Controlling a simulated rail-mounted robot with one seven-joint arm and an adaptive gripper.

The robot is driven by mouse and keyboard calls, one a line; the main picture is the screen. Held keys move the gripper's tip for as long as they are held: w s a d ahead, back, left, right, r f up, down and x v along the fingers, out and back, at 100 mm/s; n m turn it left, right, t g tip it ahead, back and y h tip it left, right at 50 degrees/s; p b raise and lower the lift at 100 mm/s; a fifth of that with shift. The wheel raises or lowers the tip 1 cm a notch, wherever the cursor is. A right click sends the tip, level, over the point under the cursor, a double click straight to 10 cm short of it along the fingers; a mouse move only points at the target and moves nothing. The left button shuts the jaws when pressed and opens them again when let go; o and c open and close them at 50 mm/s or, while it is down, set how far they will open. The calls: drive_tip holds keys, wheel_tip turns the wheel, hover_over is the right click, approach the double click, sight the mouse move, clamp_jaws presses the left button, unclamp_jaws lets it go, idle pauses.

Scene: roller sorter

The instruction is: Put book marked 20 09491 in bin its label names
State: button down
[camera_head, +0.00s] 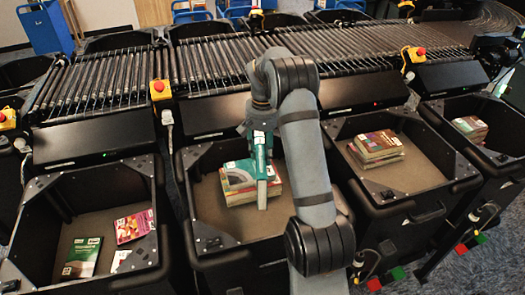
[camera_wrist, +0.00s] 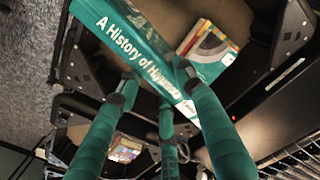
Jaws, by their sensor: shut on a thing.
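My gripper (camera_head: 260,138) is shut on a teal book, which hangs upright over the middle front bin (camera_head: 212,238). In the wrist view my gripper's green fingers (camera_wrist: 155,82) close around the teal book (camera_wrist: 135,42). Its spine reads "A History of" and a further word I cannot read surely. No number or bin label on it is legible. Below it, a stack of books (camera_head: 240,190) lies in the middle bin, with a teal and grey cover on top. The stack also shows in the wrist view (camera_wrist: 208,45). I cannot tell whether the held book touches the stack.
The left bin (camera_head: 45,205) holds a few flat books (camera_head: 82,256). The right bin (camera_head: 440,185) holds a stack (camera_head: 376,146), and the far right bin holds another (camera_head: 470,127). A roller conveyor (camera_head: 220,60) with dark panels runs behind the bins. The bins have raised black rims.

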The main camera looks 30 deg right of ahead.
wheel_tip(320, 180, down, 8)
drive_tip(key=b, duration=0.6)
drive_tip(key=shift+f, duration=0.1)
drive_tip(key=c, duration=1.1)
unclamp_jaws()
drive_tip(key=shift+s, duration=0.1)
wheel_tip(320, 180, up, 12)
drive_tip(key=shift+r, duration=0.1)
